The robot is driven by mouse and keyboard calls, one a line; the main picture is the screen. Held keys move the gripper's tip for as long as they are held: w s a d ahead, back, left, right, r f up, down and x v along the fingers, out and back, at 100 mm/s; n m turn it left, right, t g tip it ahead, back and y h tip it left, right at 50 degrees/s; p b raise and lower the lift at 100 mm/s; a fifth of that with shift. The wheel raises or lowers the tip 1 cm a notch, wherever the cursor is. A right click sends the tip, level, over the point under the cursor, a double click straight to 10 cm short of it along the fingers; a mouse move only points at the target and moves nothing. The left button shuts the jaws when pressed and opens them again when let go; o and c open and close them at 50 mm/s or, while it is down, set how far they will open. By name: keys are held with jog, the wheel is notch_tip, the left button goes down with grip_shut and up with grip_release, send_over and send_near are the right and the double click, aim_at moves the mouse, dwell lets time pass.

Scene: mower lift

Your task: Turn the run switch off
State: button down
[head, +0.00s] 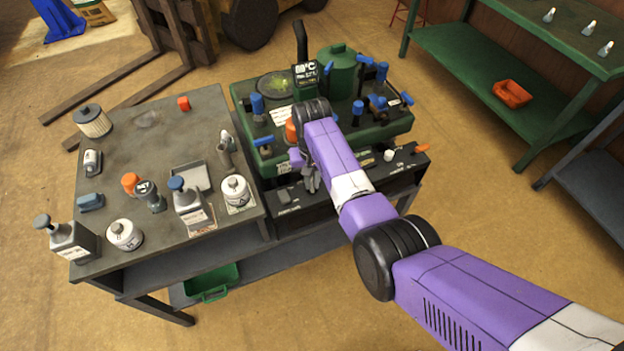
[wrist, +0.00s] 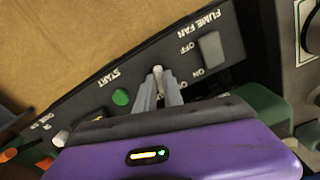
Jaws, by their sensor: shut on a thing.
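My gripper (head: 311,182) reaches down over the dark control panel on the front of the green machine. In the wrist view its two grey fingertips (wrist: 165,92) are closed together on a small pale switch lever (wrist: 157,71) that stands up between them. The lever sits between the green START button (wrist: 121,97) and the grey FUME FAN rocker (wrist: 210,47), which has OFF and ON marks. The fingers and wrist hide the lever's base and any label, so I cannot read its name or tell its position.
The panel also carries a white knob (head: 388,155) and an orange lever (head: 422,148). The green machine (head: 370,130) with several blue handles stands just behind. A grey table (head: 150,125) with bottles and jars is to the left.

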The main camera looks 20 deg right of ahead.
aim_at(312, 184)
jog(key=n, duration=0.4)
jog(key=shift+r+n+p, duration=0.1)
jog(key=shift+n+p, duration=0.2)
jog(key=shift+p, duration=0.05)
jog(key=shift+n, duration=2.3)
jog(key=c, duration=1.5)
grip_release()
jog(key=shift+o, duration=0.2)
notch_tip(312, 184, up, 8)
jog(key=shift+f, duration=0.15)
